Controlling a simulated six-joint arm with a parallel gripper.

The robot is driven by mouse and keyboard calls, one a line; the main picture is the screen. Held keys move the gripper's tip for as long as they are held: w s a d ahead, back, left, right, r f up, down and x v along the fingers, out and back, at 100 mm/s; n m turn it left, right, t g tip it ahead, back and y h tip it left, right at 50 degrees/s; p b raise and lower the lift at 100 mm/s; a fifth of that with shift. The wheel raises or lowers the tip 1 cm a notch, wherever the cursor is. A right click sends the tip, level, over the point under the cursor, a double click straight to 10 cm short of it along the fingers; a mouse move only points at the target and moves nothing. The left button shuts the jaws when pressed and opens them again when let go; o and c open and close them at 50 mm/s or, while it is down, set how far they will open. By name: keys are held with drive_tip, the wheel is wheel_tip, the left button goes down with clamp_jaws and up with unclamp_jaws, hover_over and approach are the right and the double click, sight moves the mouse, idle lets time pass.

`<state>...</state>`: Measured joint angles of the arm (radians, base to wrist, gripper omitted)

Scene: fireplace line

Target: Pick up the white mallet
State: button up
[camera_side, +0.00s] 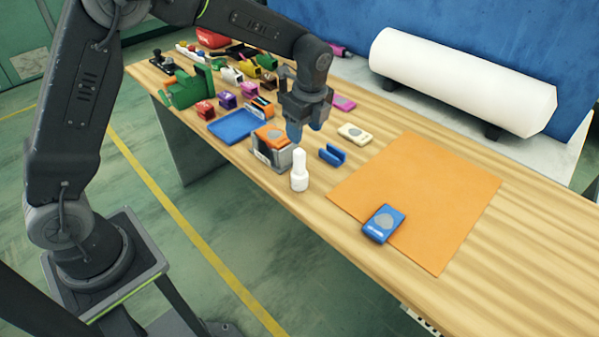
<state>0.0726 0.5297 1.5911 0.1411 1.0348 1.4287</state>
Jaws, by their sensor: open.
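The white mallet (299,178) stands upright near the front edge of the wooden table, its wide end down and its narrow handle up. My gripper (294,134) points down just above and slightly left of the handle's top. Its blue fingertips are open, with nothing seen between them. The fingers overlap in this view, so the gap between them is hard to make out. The mallet appears apart from the fingertips, though the exact distance cannot be told.
A grey block with an orange top (270,147) stands close left of the mallet. A blue U-shaped piece (332,155) lies to its right. An orange mat (430,190) bears a blue box (383,224). A blue tray (236,127) and several small items crowd the left.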

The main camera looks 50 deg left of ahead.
sight(300, 151)
drive_tip(key=f, duration=0.4)
drive_tip(key=shift+a+f, duration=0.1)
drive_tip(key=shift+a, duration=0.15)
drive_tip(key=shift+s+a+f, duration=0.15)
drive_tip(key=shift+a+f, duration=0.05)
drive_tip(key=shift+f, duration=1.1)
drive_tip(key=shift+s+a+f, duration=0.1)
drive_tip(key=shift+a+f, duration=0.1)
drive_tip(key=shift+f, duration=1.05)
clamp_jaws()
